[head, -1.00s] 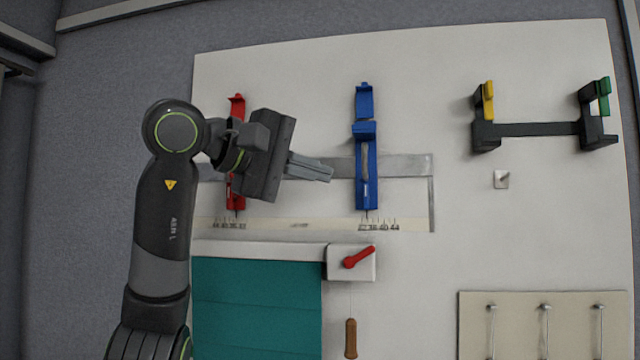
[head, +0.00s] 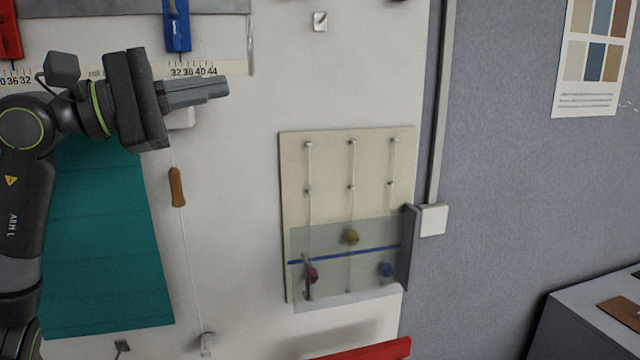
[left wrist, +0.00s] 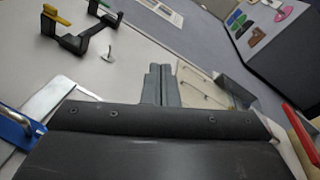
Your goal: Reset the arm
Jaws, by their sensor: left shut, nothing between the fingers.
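My left gripper (head: 212,91) is in the upper left of the head view, in front of the white board (head: 240,200). Its two fingers lie together, shut and empty, pointing right. In the left wrist view its fingers (left wrist: 160,82) show closed at the middle, with nothing between them. The fingers appear in front of the board just below the numbered scale (head: 195,71); whether they touch it I cannot tell. My right gripper is not in view.
A blue slider (head: 177,28) is above the gripper. A teal blind (head: 105,240) and a cord with a wooden handle (head: 177,187) are below. A beige panel (head: 293,190) with pegs, coloured knobs and a clear cover is to the right. A red bar (head: 365,350) is at the bottom.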

